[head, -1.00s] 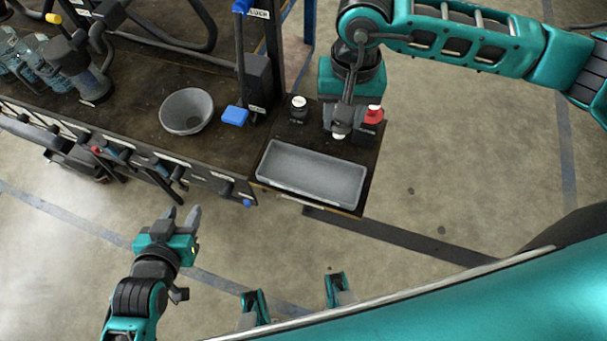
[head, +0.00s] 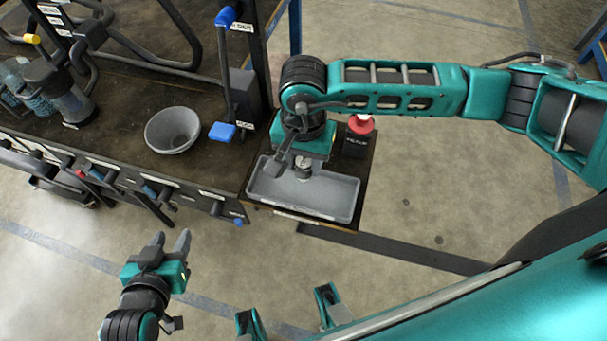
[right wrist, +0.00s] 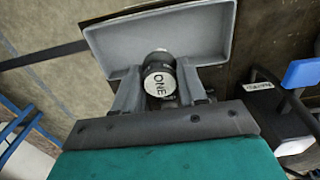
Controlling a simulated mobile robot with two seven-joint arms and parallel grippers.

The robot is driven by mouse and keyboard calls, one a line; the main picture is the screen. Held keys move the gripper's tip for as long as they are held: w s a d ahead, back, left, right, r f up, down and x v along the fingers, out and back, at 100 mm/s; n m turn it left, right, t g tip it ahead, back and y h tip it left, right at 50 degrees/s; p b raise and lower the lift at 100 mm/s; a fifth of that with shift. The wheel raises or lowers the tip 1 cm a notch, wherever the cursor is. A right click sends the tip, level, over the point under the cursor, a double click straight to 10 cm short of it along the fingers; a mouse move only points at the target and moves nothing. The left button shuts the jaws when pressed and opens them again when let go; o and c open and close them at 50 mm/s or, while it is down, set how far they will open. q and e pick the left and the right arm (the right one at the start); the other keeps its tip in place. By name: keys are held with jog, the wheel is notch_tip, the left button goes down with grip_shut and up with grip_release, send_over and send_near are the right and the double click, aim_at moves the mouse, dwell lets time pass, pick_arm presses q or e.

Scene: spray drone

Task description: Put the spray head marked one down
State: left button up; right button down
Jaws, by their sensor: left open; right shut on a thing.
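The spray head marked one (right wrist: 160,80) has a pale top reading "ONE" and a dark body. My right gripper (right wrist: 158,90) is shut on it. In the head view, the right gripper (head: 298,165) holds the spray head (head: 303,168) over the grey tray (head: 320,209). The tray's inside also shows in the right wrist view (right wrist: 200,40). I cannot tell whether the spray head touches the tray floor. My left gripper (head: 172,245) is open and empty, above the floor in front of the bench.
A red-topped button box (head: 358,135) stands behind the tray at the right. A grey bowl (head: 173,130) and a blue-handled lever (head: 223,131) are on the bench to the left. Open floor lies to the right of the tray.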

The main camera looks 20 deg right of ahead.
aim_at(304, 176)
notch_tip(304, 176, down, 6)
jog(key=shift+r+b, duration=0.1)
jog(key=shift+b, duration=0.2)
pick_arm(q)
jog(key=shift+w+d+f, duration=0.1)
jog(key=shift+d, duration=0.05)
pick_arm(e)
jog(key=shift+f, duration=0.2)
jog(key=c, duration=1.1)
grip_release()
jog(key=shift+f, duration=0.1)
pick_arm(q)
jog(key=shift+d, duration=0.1)
pick_arm(e)
jog(key=o, duration=0.5)
jog(key=shift+r, duration=0.35)
pick_arm(q)
jog(key=shift+a+r+p, duration=0.2)
jog(key=shift+a+p, duration=0.1)
jog(key=shift+p, duration=0.2)
pick_arm(e)
notch_tip(304, 176, up, 12)
jog(key=shift+f, duration=0.1)
